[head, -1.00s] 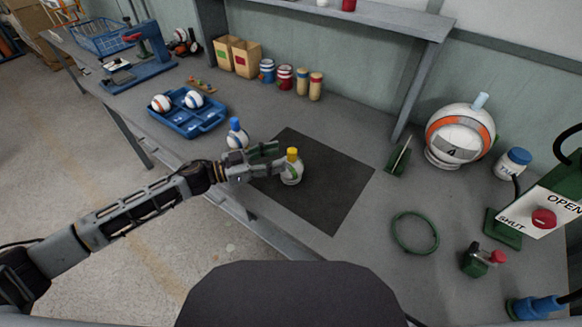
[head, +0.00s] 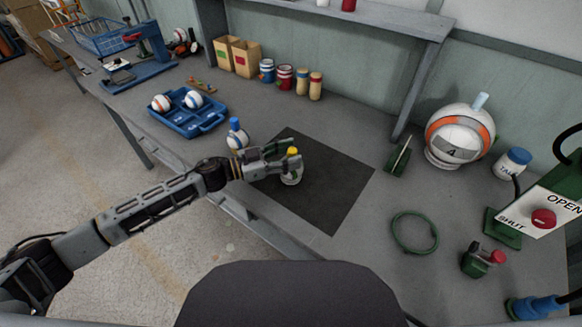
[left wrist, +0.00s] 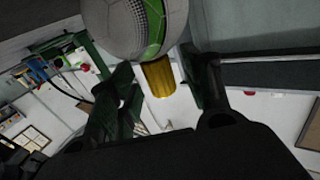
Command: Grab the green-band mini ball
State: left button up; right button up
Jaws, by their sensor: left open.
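The green-band mini ball (head: 291,178) is white with a green band and a yellow cap on top. It stands on the dark mat (head: 335,205) in the head view. In the left wrist view the ball (left wrist: 140,25) and its yellow cap (left wrist: 159,77) show large, with the cap between the two fingers. My left gripper (head: 290,157) is open around the cap, and the near finger hides part of the ball. I cannot tell whether a finger touches it. My right gripper is not in view.
A ball with a blue cap (head: 236,138) stands close behind my left gripper. A blue tray (head: 205,125) with two balls lies further left. A green ring (head: 415,233) and a small red-knobbed device (head: 482,261) lie to the right. The mat's right part is clear.

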pick_arm(q)
jog(key=shift+w+d, duration=0.25)
jog(key=shift+d, duration=0.35)
grip_shut()
